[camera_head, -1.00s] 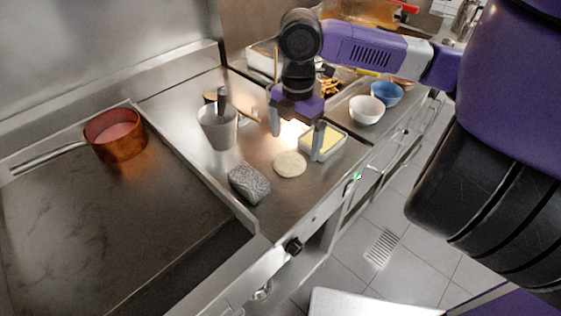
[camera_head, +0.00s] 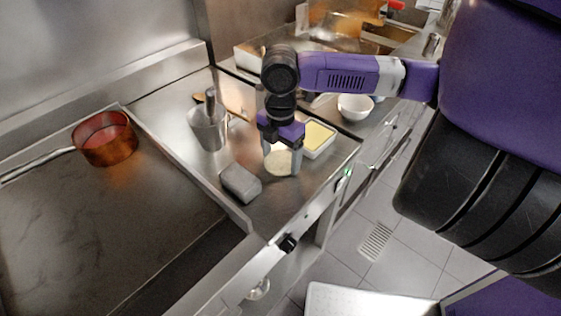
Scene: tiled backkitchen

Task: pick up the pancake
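The pancake (camera_head: 280,164) is a pale, flat round on the steel counter, just right of the grey block. My gripper (camera_head: 281,165) is lowered over it, pointing down, with one finger at its left side and one at its right. The fingers are apart, so the gripper is open around the pancake. Whether the fingertips touch the pancake or the counter cannot be told. The palm hides part of its far edge.
A grey block (camera_head: 240,184) lies left of the pancake and a metal cup (camera_head: 208,130) stands behind it. A tray with yellow contents (camera_head: 318,138) is close on the right. A copper pan (camera_head: 105,140) sits on the griddle (camera_head: 100,225). A white bowl (camera_head: 354,107) is farther right.

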